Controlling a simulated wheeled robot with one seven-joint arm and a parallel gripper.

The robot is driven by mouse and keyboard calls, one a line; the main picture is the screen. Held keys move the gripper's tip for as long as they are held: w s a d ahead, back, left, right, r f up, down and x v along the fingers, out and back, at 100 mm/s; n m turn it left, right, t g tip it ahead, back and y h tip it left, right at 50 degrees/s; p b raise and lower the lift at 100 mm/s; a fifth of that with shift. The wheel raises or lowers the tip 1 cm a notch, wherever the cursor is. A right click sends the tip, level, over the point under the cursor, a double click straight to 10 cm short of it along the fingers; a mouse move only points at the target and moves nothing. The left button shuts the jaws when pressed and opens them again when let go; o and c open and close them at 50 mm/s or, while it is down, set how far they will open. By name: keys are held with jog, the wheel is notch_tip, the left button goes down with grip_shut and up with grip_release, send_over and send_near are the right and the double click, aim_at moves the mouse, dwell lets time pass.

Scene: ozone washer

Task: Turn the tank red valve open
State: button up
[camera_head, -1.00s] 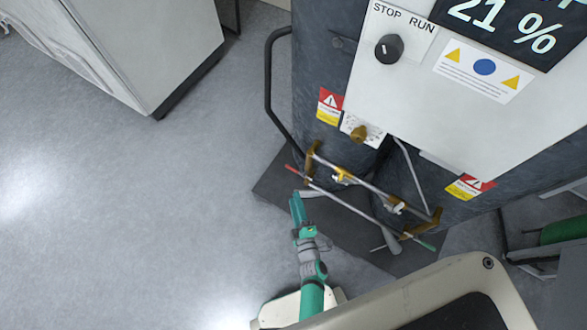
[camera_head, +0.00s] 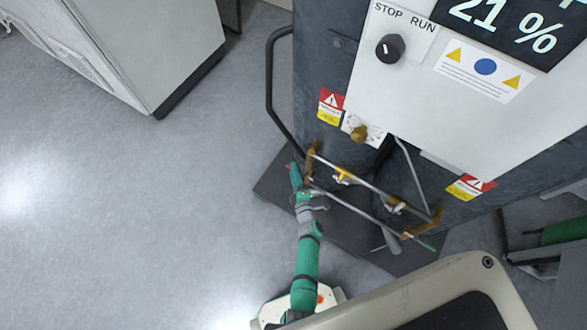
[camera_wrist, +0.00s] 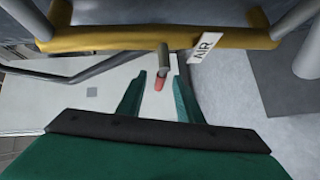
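The red valve handle (camera_wrist: 159,84) is a small red-tipped grey lever below the yellow pipe fitting (camera_wrist: 150,38) in the wrist view. My gripper (camera_wrist: 158,76) is open, with one green finger on each side of the red tip and visible gaps between. In the head view my gripper (camera_head: 294,174) is at the left end of the pipework, where it largely covers the red handle. I cannot tell how deep the handle sits between the fingers.
An "AIR" tag (camera_wrist: 205,47) hangs beside the fitting. A green-tipped handle (camera_head: 428,246) is at the right end of the pipes. The dark tank (camera_head: 315,65) and its bent rail (camera_head: 269,85) stand close by. Open floor (camera_head: 150,210) lies to the left.

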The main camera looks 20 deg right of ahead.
jog(key=shift+w+d+f, duration=0.1)
jog(key=shift+w+f, duration=0.05)
jog(key=shift+w, duration=0.8)
grip_shut()
